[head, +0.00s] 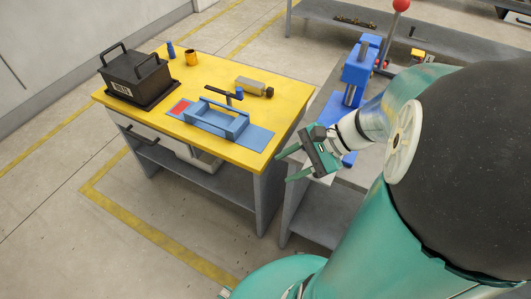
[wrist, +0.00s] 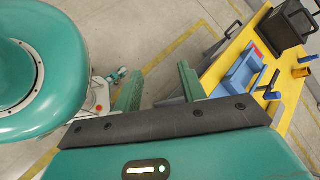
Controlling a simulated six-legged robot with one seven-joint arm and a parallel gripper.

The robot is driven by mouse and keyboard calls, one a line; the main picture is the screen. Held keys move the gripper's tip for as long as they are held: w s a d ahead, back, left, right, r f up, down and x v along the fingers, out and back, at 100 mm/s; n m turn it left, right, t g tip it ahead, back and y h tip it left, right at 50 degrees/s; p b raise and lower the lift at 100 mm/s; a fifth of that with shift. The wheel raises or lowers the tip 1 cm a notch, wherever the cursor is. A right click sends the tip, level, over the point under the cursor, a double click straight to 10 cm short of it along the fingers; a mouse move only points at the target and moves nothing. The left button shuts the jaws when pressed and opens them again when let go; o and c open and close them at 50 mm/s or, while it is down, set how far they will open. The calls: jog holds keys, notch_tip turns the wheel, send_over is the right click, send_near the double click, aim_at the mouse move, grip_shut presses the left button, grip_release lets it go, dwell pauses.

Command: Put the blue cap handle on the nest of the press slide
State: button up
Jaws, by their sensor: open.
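A small upright blue piece (head: 170,50), which looks like the blue cap handle, stands at the back of the yellow table. It also shows at the right edge of the wrist view (wrist: 307,59). The blue press (head: 357,72) with a red-ball lever stands on the grey bench. Its slide and nest cannot be made out clearly, and my gripper and arm hide part of its lower end. My gripper (head: 288,165) is open and empty, in front of the press and right of the yellow table. In the wrist view its fingers (wrist: 160,80) are apart with only floor between.
A rear bench (head: 325,12) carries small parts.

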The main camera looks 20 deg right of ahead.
jog(key=s+a+r+n+t+h, duration=0.1)
jog(key=a+r+n+h, duration=0.6)
jog(key=n, duration=0.8)
notch_tip(320, 180, up, 3)
jog(key=shift+s+a+f+t+h, duration=0.15)
jog(key=shift+s+a+t+h, duration=0.35)
jog(key=shift+h, duration=0.6)
jog(key=shift+s+d, duration=0.1)
jog(key=shift+d, duration=0.2)
